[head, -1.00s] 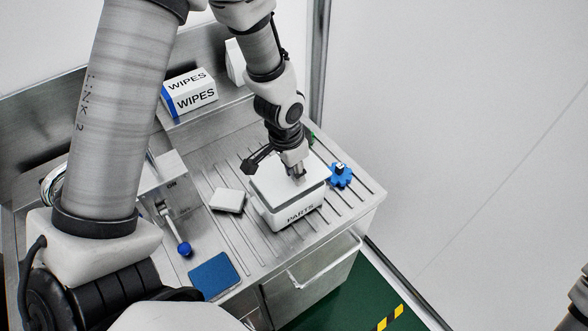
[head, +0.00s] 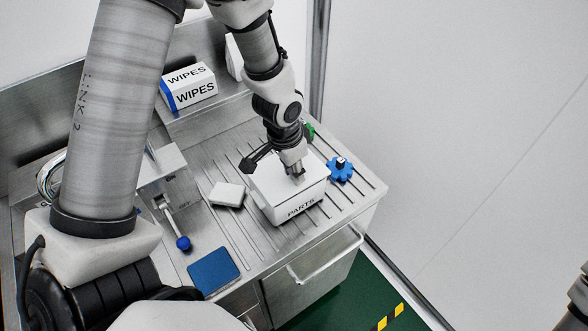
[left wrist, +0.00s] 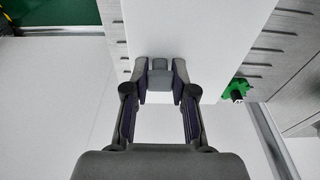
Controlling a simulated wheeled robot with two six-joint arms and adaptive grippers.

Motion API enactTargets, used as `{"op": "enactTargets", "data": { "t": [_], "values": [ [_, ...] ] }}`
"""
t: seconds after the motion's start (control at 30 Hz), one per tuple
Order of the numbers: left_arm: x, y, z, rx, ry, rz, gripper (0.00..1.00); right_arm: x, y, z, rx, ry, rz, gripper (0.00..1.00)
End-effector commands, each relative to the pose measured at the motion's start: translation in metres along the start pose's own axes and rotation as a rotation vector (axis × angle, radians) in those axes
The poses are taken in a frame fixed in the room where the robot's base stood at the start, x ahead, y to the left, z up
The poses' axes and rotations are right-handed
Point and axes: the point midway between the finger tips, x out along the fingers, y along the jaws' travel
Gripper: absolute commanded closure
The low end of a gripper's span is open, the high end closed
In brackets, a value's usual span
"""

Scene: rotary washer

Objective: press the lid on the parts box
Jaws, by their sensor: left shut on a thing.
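The white parts box (head: 301,208), marked PARTS, stands on the grooved steel top. Its flat white lid (head: 270,178) lies on top of it, and I see no clear gap between them in the head view. My left gripper (head: 298,174) points down over the lid and is shut on its small grey knob. In the left wrist view, the fingers (left wrist: 159,82) close on both sides of the knob (left wrist: 159,67), with the white lid (left wrist: 205,30) beyond. The arm hides part of the lid's far side. My right gripper is out of view.
A blue gear-shaped knob (head: 340,170) stands close right of the box. A white block (head: 227,194) and a blue pad (head: 213,272) lie left of it. A blue-tipped lever (head: 183,243) stands further left. A green part (head: 310,130) is behind.

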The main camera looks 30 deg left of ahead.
Motion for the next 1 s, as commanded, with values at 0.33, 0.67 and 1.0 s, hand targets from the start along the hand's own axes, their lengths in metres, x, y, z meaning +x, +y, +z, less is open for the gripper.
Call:
{"op": "enactTargets", "data": {
  "t": [0.33, 0.67, 1.0],
  "values": [
    [-0.0001, 0.0003, 0.0017, 0.0, 0.0, 0.0, 1.0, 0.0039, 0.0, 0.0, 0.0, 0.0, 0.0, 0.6],
    [0.0017, 0.0, 0.0014, 0.0, 0.0, 0.0, 1.0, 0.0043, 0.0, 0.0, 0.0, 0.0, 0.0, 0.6],
    [0.0054, -0.0006, 0.0006, 0.0, 0.0, 0.0, 1.0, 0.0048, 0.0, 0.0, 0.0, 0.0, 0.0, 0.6]
  ]
}}
